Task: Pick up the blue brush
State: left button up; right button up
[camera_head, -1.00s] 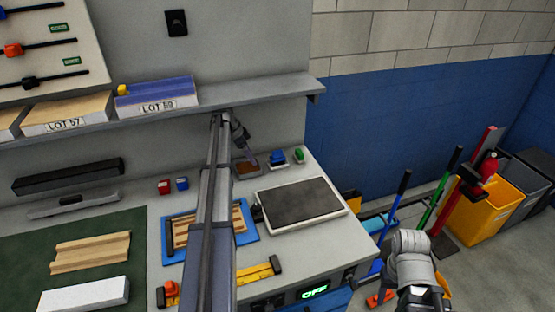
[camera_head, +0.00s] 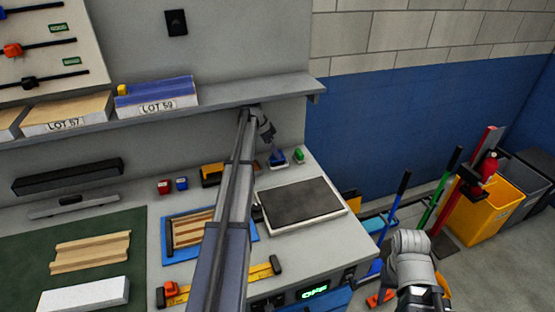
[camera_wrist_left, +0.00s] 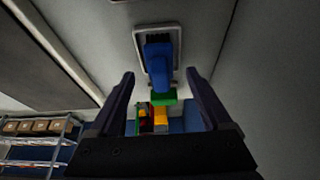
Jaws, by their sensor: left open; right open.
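The blue brush (camera_head: 278,158) sits in a small pale tray on the bench by the back wall, partly hidden by my left gripper (camera_head: 273,151). In the left wrist view the blue brush (camera_wrist_left: 158,62) lies ahead of and between the two spread fingers of my left gripper (camera_wrist_left: 160,76). The gripper is open and holds nothing; I cannot tell how far the brush is from the fingertips. My right gripper (camera_head: 425,297) is low at the bottom right, open and cut off by the picture's edge, far from the brush.
A dark-topped plate (camera_head: 300,200) lies in front. The shelf (camera_head: 230,95) overhangs the back of the bench.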

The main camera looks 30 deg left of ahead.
pick_arm(q)
jog(key=b+x, duration=0.3)
jog(key=shift+w+f, duration=0.1)
jog(key=shift+d, duration=0.1)
grip_shut()
dwell(0.5)
